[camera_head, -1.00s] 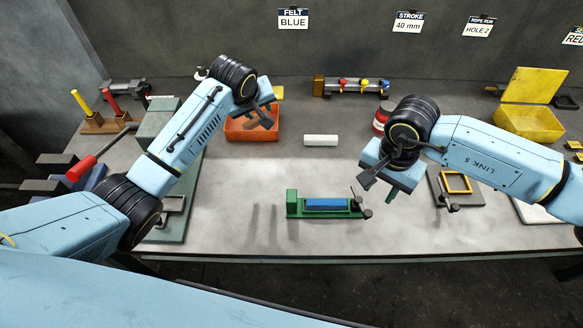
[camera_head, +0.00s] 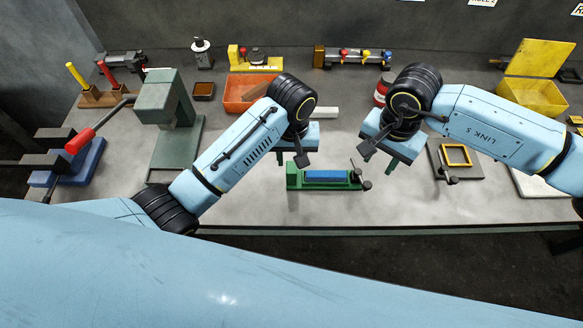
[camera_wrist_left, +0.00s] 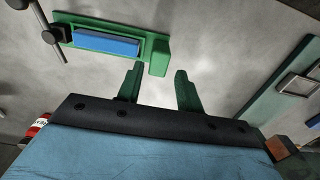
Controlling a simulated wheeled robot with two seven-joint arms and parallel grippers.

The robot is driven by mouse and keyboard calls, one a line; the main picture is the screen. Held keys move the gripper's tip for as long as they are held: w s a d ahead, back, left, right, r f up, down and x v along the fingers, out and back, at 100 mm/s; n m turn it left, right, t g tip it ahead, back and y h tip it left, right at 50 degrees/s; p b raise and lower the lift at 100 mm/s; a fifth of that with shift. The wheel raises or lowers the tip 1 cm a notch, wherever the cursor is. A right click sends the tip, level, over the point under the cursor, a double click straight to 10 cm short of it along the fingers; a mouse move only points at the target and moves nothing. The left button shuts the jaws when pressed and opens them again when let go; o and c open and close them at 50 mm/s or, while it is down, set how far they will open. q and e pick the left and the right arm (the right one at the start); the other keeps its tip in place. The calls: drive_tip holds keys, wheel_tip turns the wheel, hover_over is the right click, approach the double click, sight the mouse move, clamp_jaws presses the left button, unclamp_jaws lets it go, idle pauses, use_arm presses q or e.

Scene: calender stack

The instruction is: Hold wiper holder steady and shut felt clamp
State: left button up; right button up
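The wiper holder (camera_head: 293,176) is a long green base with an end block at its left and a blue felt strip (camera_head: 325,175) along it. The felt clamp (camera_head: 357,177), with dark levers and knobs, is at its right end; one lever sticks up at a slant. In the left wrist view, the holder's green end block (camera_wrist_left: 159,58) lies just ahead of the fingertips. My left gripper (camera_wrist_left: 159,72) is open and empty, its green fingers apart. In the head view, it hangs above the holder's left end (camera_head: 291,160). My right gripper (camera_head: 379,163) hangs right of the clamp; its finger gap is unclear.
An orange bin (camera_head: 250,88) stands behind my left arm, and a white roll (camera_head: 322,112) lies behind the holder. A green press (camera_head: 165,105) with a red-handled lever stands left. A yellow frame (camera_head: 455,155) and yellow bin (camera_head: 533,95) are right. The bench in front is clear.

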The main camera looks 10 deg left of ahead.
sight(292, 169)
use_arm(q)
wheel_tip(292, 169, down, 7)
drive_tip(key=shift+f, duration=0.1)
drive_tip(key=shift+c, duration=0.3)
